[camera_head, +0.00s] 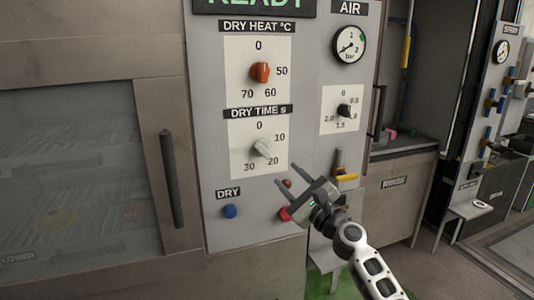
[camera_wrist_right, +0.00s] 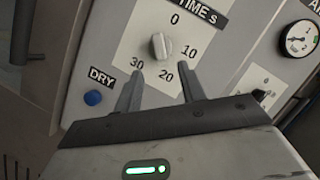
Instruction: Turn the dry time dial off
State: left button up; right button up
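The dry time dial (camera_head: 262,149) is a white knob on a pale scale plate under the label "DRY TIME s". The scale reads 0 at the top, then 10, 20 and 30. The knob's long axis slants down toward the 20 side; its exact setting is hard to read. My right gripper (camera_head: 285,175) is open and empty, below and right of the dial, apart from it. In the right wrist view the dial (camera_wrist_right: 160,46) appears beyond and between the open fingers (camera_wrist_right: 161,80). My left gripper is not in view.
An orange dry heat dial (camera_head: 260,72) sits above. A blue DRY button (camera_head: 230,211) is lower left, and a red button (camera_head: 285,214) is near my right gripper. A black air knob (camera_head: 344,110) and gauge (camera_head: 349,44) are at right. A door handle (camera_head: 171,178) stands out at left.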

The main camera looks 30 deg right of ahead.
aim_at(266, 154)
jog(key=x, duration=0.9)
jog(key=shift+w+r, duration=0.1)
jog(key=shift+w, duration=0.3)
jog(key=shift+c, duration=0.3)
grip_shut()
